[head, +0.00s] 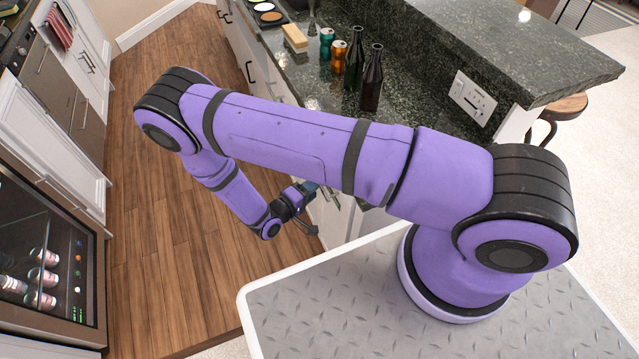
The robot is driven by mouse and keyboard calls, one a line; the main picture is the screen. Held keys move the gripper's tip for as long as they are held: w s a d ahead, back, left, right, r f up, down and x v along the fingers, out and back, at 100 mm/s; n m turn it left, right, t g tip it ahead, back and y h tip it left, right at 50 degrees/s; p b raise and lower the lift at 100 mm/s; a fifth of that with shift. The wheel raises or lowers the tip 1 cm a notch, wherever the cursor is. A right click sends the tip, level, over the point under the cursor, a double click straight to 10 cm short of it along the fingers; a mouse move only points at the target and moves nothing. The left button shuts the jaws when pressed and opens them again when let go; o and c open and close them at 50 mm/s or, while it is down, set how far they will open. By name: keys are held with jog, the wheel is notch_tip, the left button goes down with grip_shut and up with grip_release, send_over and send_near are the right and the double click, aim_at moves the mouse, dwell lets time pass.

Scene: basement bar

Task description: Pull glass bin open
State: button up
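My gripper (303,207) is at the end of my purple arm, low beside the white cabinet front (335,215) under the dark stone counter. The gripper looks small and dark here, and I cannot tell whether its fingers are open or shut, or whether they touch the cabinet. No bin marked for glass can be made out. Part of the cabinet front near the gripper is hidden behind my arm.
Two dark bottles (372,82), two cans (338,57) and a sponge-like block (295,38) stand on the counter. A glass-door fridge (45,265) is at left. The wooden floor (165,230) between is clear. A stool (562,106) stands at right.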

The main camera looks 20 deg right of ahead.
jog(key=shift+x, duration=2.05)
grip_shut()
